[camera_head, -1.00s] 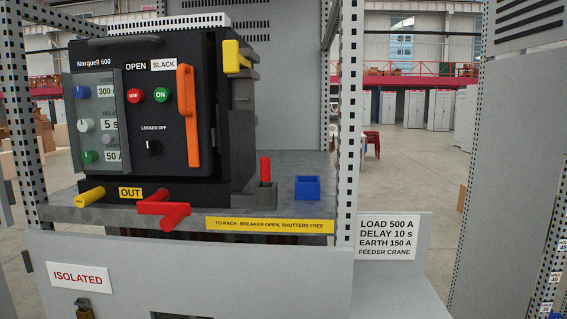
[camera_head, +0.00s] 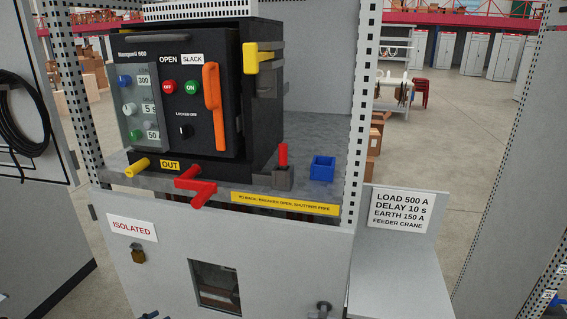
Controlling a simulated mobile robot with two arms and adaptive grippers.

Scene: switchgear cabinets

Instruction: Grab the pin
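A red upright pin (camera_head: 283,155) stands in a dark grey block (camera_head: 282,178) on the shelf, right of the black breaker (camera_head: 165,95). A yellow peg (camera_head: 137,167) sticks out at the breaker's lower left, beside the yellow OUT label (camera_head: 170,165). I cannot tell which of these the task calls the pin. A red crank-shaped handle (camera_head: 196,187) sticks out at the breaker's lower front. An empty-looking blue square holder (camera_head: 321,168) sits on the shelf right of the red pin.
Perforated posts (camera_head: 364,110) frame the shelf (camera_head: 335,130). The front panel below has an ISOLATED sign (camera_head: 132,228), a brass padlock (camera_head: 138,255) and a dark window (camera_head: 215,286). A side ledge (camera_head: 400,280) and a settings sign (camera_head: 400,207) are at the right. Open floor lies beyond.

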